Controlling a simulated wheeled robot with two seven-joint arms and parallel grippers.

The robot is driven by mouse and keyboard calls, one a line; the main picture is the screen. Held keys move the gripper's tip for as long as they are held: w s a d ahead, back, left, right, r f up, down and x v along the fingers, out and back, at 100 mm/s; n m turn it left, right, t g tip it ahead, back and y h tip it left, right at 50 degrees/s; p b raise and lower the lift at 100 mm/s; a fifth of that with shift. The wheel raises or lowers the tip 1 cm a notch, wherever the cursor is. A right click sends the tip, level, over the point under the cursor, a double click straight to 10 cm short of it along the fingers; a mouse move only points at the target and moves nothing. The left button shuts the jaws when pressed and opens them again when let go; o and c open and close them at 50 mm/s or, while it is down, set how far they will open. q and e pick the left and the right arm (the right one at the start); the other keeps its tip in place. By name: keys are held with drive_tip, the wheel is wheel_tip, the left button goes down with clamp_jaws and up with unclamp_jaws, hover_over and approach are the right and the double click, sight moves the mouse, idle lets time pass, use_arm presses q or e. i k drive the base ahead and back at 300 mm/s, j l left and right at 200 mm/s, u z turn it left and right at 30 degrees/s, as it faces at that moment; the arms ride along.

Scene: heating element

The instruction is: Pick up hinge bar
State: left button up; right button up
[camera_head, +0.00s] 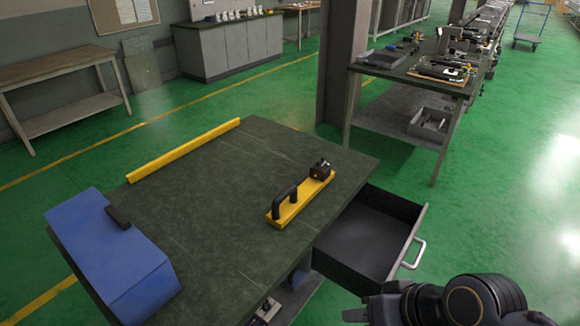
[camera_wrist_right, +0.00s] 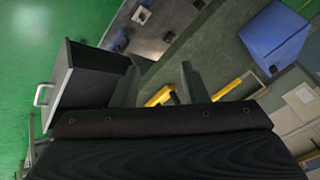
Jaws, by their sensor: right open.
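A short yellow bar (camera_head: 303,200) with a black handle at its near end and a dark block at its far end lies on the dark green worktop, near the right edge. It looks like the hinge bar. My right gripper (camera_head: 366,312) is at the bottom right of the head view, beyond the table's right side and apart from the bar. In the wrist view the right gripper (camera_wrist_right: 160,86) is open, with two dark fingers spread. A yellow piece (camera_wrist_right: 160,97) shows in the gap beyond them, partly hidden. My left gripper is not in view.
An open drawer (camera_head: 362,238) with a pale handle juts from the table's right side, near my right gripper. A blue box (camera_head: 112,256) stands at the table's left. A long yellow strip (camera_head: 185,150) runs along the back-left edge. The middle of the worktop is clear.

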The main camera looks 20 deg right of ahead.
sight(288, 203)
drive_tip(key=i+l+u, duration=0.1)
drive_tip(key=l+u, duration=0.25)
drive_tip(key=l, duration=0.2)
drive_tip(key=l+u, duration=0.75)
drive_tip(key=l, duration=0.35)
